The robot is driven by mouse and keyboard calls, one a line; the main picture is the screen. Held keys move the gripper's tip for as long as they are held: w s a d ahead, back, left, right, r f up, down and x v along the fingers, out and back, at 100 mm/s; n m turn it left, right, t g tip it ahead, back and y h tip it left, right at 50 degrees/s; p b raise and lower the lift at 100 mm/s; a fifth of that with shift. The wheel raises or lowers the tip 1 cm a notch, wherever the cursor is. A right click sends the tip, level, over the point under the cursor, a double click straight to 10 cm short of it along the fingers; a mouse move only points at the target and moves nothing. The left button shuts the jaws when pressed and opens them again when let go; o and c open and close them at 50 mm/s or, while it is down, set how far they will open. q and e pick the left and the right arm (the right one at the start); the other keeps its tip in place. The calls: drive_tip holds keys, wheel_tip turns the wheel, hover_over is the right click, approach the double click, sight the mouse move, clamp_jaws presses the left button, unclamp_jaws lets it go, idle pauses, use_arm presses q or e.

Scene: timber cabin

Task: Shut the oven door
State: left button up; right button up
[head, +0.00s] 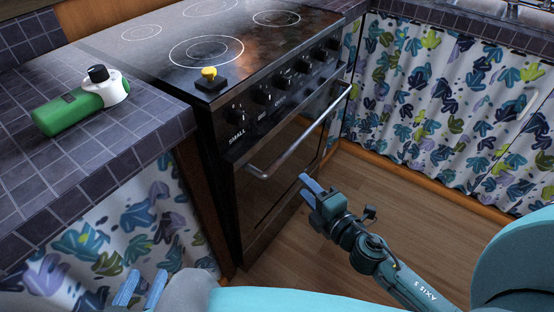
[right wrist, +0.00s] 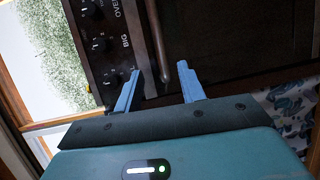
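The oven (head: 215,100) stands between counters, with a black front and a row of knobs. Its dark oven door (head: 275,190) looks upright and about flush with the oven front; I cannot tell whether a small gap is left. The silver door handle (head: 305,135) runs across its top, and also shows in the right wrist view (right wrist: 158,45). My right gripper (head: 308,186) is in front of the door, below the handle, its fingers apart and empty (right wrist: 160,88). Contact with the door is unclear. My left gripper (head: 142,288) is low at the left, fingers apart, empty.
A green bottle (head: 72,110) lies on the tiled counter (head: 95,160) left of the oven. A small black block with a yellow button (head: 210,77) sits on the cooktop edge. A patterned curtain (head: 450,100) hangs at right. The wooden floor (head: 410,195) before the oven is clear.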

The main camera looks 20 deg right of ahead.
sight(279, 158)
drive_tip(key=x, duration=1.2)
drive_tip(key=shift+w+a, duration=0.25)
drive_tip(key=shift+w, duration=0.05)
drive_tip(key=shift+c, duration=0.4)
clamp_jaws()
